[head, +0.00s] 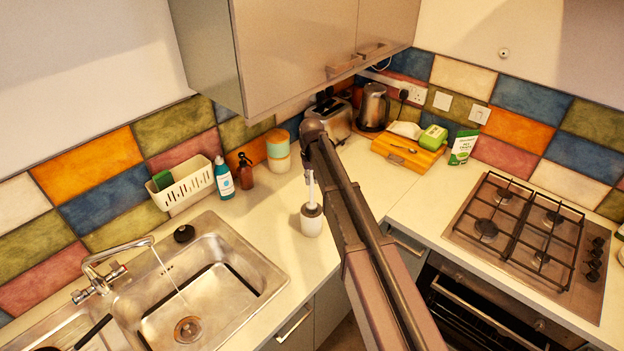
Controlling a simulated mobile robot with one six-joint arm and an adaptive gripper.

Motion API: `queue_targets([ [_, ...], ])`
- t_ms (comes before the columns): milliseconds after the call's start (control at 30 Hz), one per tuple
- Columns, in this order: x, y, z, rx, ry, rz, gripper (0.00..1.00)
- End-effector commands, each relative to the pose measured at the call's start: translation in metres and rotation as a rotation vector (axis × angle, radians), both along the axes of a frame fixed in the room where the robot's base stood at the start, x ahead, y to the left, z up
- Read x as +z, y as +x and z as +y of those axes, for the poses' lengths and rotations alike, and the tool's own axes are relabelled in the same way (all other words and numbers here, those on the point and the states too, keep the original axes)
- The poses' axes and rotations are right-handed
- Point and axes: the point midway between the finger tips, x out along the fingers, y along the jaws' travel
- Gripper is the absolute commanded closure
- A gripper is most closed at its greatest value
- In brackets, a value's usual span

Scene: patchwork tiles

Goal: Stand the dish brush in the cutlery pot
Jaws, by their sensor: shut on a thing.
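The dish brush (311,192) shows as a thin pale upright shape below the end of my arm. My gripper (309,174) is small and dark here, partly hidden by my arm, and is shut on the brush's upper part. The cutlery pot (311,226) is a small whitish pot with a dark mouth, standing upright on the counter directly below the brush in this view. The lower end of the brush meets the pot's mouth in the picture. I cannot tell whether it is inside or just above it.
The sink (262,262) with a running tap lies left of the pot. A white rack (184,186), a blue bottle (223,178), a brown bottle (245,172) and a canister (278,150) stand along the wall.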

Motion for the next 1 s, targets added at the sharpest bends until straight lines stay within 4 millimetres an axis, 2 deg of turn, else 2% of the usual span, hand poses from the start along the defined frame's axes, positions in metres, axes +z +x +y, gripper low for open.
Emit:
queue_targets([
  [33,-0.006,0.000,0.000,0.000,0.000,0.000,1.00],
  [700,-0.043,0.000,-0.001,-0.001,0.000,0.000,1.00],
  [1000,-0.055,0.000,-0.002,-0.002,0.000,0.000,1.00],
])
